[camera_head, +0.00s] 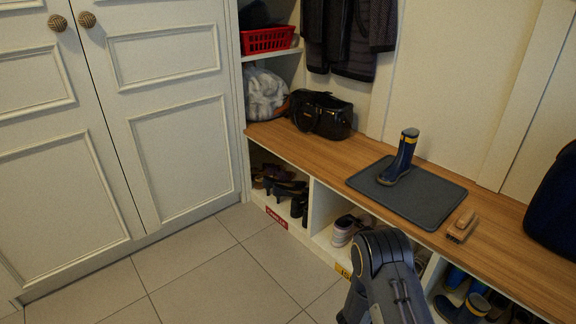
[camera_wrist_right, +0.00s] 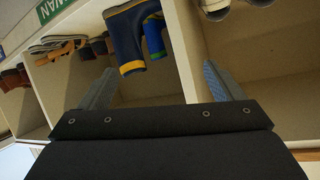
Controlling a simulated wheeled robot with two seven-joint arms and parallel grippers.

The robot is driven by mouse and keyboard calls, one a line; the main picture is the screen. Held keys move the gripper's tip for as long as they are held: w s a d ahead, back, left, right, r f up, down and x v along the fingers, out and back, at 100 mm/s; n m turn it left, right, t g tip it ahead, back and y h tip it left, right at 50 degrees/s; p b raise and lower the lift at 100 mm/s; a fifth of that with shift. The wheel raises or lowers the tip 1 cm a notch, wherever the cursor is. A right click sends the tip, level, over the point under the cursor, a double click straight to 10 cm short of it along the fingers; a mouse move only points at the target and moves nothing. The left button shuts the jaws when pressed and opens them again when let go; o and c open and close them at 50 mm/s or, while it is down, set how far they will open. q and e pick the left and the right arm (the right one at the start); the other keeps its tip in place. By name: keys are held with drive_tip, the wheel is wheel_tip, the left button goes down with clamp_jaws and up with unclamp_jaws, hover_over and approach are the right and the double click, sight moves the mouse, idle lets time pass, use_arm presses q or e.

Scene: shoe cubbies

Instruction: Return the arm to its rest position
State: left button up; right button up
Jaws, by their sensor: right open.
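My right arm (camera_head: 384,275) reaches toward the cubbies under the bench; its gripper is hidden in the head view. In the right wrist view my right gripper (camera_wrist_right: 158,82) is open, with nothing between its fingers. Boots like these also show low in the right cubby in the head view (camera_head: 466,305). My left gripper is in neither view.
A wooden bench (camera_head: 275,133) holds a black bag (camera_head: 321,115), a grey mat (camera_head: 425,207) with one upright navy boot (camera_head: 400,160), and a wooden brush (camera_head: 462,226). Pale shoes (camera_head: 344,230) sit in the middle cubby. The tiled floor (camera_head: 205,265) left of my arm is clear.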

drive_tip(key=w+a+r+n+t+y+p, duration=0.1)
drive_tip(key=w+a+r+y, duration=0.2)
drive_tip(key=r, duration=0.4)
drive_tip(key=w+a+r+t+y, duration=0.1)
drive_tip(key=w+r+y, duration=0.1)
drive_tip(key=r+y, duration=0.3)
drive_tip(key=s+a+r+n+t+y+p, duration=0.1)
drive_tip(key=s+a+r+n+y, duration=0.15)
drive_tip(key=r, duration=0.65)
drive_tip(key=s+a+r+n+t+y, duration=0.15)
drive_tip(key=s+a+r+y, duration=0.25)
drive_tip(key=r, duration=0.5)
drive_tip(key=s+a+r+n+g+y, duration=0.25)
drive_tip(key=s+r+n, duration=0.3)
drive_tip(key=s, duration=0.65)
drive_tip(key=s+n+g+h+p, duration=0.1)
drive_tip(key=s+n+g+p, duration=0.15)
drive_tip(key=s, duration=1.15)
wheel_tip(320, 180, up, 38)
drive_tip(key=p, duration=3.7)
drive_tip(key=shift+w+n, duration=0.15)
drive_tip(key=shift+n, duration=0.25)
